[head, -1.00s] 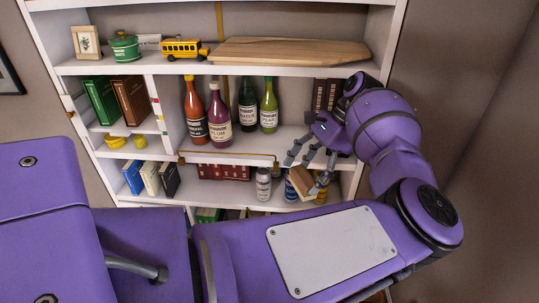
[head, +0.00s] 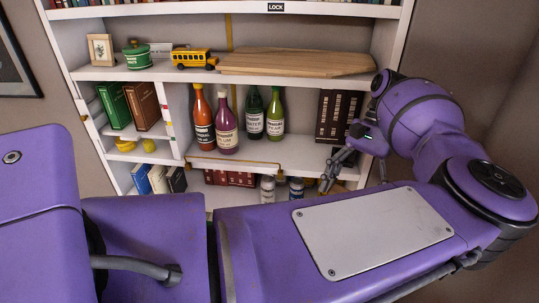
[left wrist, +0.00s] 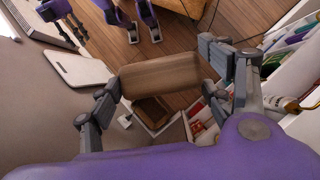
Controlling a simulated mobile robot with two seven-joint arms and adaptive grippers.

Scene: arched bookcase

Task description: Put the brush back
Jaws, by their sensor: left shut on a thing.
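A brown wooden block-like thing, which I take to be the brush (left wrist: 160,77), lies between the fingers of my left gripper (left wrist: 163,88) in the left wrist view. The fingers are shut on its two ends. Its bristles cannot be made out. In the head view my left gripper (head: 332,172) is in front of the right side of the bookcase (head: 290,152), near the shelf with bottles; the brush does not show there. A grey jointed part at the upper left of the left wrist view may be my right gripper (left wrist: 66,14), too small to read.
Several bottles (head: 227,128) stand on the middle shelf, with dark books (head: 335,115) at its right end. A long wooden board (head: 295,63) and a yellow bus (head: 194,59) are on the shelf above. Jars (head: 268,188) stand lower. Bare shelf lies between bottles and dark books.

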